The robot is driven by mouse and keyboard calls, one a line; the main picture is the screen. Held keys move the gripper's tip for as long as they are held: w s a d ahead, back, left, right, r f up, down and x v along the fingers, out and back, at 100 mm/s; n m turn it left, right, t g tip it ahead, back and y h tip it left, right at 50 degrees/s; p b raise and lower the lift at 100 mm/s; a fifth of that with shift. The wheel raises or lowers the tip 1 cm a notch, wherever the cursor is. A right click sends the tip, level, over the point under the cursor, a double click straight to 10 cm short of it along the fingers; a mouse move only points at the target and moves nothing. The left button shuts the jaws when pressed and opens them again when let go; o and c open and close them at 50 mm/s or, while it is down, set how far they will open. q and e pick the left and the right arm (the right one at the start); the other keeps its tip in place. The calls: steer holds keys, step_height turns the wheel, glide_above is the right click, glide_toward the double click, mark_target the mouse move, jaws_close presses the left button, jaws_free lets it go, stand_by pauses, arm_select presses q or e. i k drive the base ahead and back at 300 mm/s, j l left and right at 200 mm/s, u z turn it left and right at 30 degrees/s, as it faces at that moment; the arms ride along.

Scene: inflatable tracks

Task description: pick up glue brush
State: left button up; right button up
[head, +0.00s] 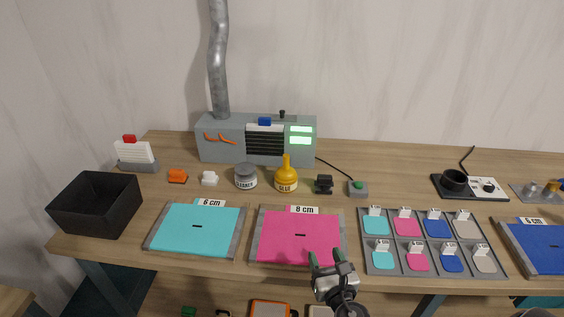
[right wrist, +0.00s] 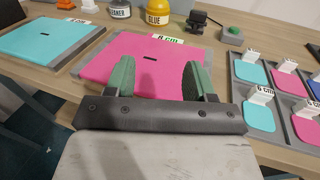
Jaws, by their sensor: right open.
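A yellow pot labelled GLUE (head: 286,184) with a tall narrow yellow top stands upright behind the pink 8 cm panel (head: 298,240). I see no separate brush; whether the top is the brush handle I cannot tell. The pot's lower part also shows in the right wrist view (right wrist: 157,12), its top cut off. My right gripper (head: 326,255) is open and empty at the front edge of the pink panel, well in front of the glue pot. In the right wrist view its green fingers (right wrist: 158,70) stand apart over the panel. My left gripper is not in view.
A grey CLEANER jar (head: 246,178) stands close left of the glue pot. A small black device (head: 324,184) and a green-button box (head: 358,189) are at its right. A grey machine (head: 256,140) is behind. A sample tray (head: 434,232) lies right of the pink panel.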

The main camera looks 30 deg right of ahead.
mark_target(286, 173)
steer(key=i+l, duration=0.2)
steer(key=i, duration=0.35)
steer(key=i+l, duration=0.15)
steer(key=i, duration=0.35)
